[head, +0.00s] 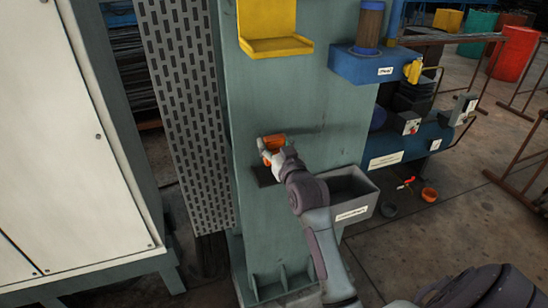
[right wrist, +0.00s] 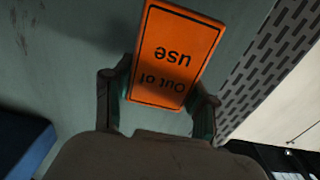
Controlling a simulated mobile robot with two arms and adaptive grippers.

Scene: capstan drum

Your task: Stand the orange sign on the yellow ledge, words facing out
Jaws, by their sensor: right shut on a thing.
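The orange sign (right wrist: 172,50) reads "Out of use"; its words show upside down in the right wrist view. It also shows small in the head view (head: 273,142), in front of the green-grey column. My right gripper (head: 272,156) is shut on the sign, with one finger at each side edge in the right wrist view (right wrist: 160,98). The yellow ledge (head: 276,46) is fixed to the column, above the sign and apart from it. It has a flat shelf and an upright back, and looks empty. My left gripper is not in view.
A dark small shelf (head: 265,178) sticks out just below my right gripper. A grey bin (head: 350,196) is on the column to its right. A blue shelf (head: 370,66) holds a brown cylinder right of the ledge. A perforated panel (head: 185,100) stands left.

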